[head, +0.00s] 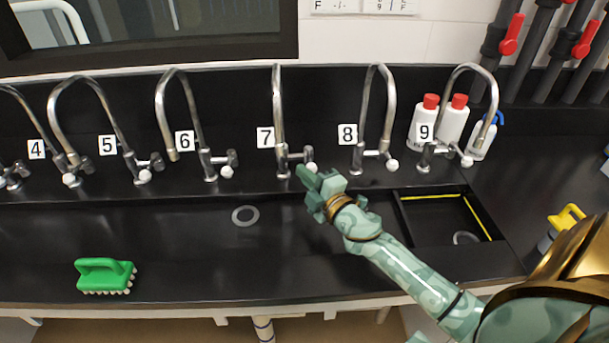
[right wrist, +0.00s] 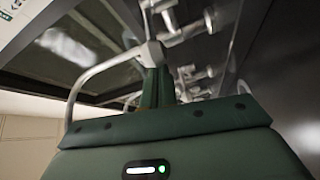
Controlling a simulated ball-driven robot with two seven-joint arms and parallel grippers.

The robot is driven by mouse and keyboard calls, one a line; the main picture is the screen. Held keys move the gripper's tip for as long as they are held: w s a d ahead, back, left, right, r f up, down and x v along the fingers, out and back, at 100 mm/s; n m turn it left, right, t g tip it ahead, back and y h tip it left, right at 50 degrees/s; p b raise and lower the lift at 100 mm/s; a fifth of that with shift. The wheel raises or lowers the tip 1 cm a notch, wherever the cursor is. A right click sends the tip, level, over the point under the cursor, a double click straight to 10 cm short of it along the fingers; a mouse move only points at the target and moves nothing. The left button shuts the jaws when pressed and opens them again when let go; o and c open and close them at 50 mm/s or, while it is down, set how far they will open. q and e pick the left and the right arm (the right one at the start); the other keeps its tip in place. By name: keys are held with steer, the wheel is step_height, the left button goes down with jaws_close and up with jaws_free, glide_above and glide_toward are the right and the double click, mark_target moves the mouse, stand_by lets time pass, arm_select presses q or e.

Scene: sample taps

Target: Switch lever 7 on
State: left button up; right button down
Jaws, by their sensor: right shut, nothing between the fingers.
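Tap 7 (head: 278,110) is a chrome gooseneck behind the sink, with a label "7" to its left. Its lever (head: 296,157) is low on the right side of the tap and has a white knob. My right gripper (head: 303,174) is shut and empty, with its fingertips just below and in front of this lever. I cannot tell whether they touch it. In the right wrist view the shut fingers (right wrist: 156,86) point up at a tap's chrome body (right wrist: 152,52), partly hiding it. My left gripper is not in view.
Tap 6 (head: 188,88) and tap 8 (head: 366,110) stand on either side, with similar levers. White bottles with red caps (head: 424,118) stand by tap 9. A green brush (head: 105,274) lies at the front left. The black sink between brush and arm is clear.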

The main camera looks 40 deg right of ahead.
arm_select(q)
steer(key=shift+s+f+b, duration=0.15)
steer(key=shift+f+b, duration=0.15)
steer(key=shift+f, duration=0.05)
arm_select(e)
steer(key=shift+s+d+n+y, duration=0.15)
steer(key=shift+n+y, duration=0.2)
steer(key=shift+y, duration=0.2)
steer(key=shift+s+d+n+y, duration=0.15)
steer(key=shift+n+y, duration=0.2)
steer(key=shift+y, duration=0.2)
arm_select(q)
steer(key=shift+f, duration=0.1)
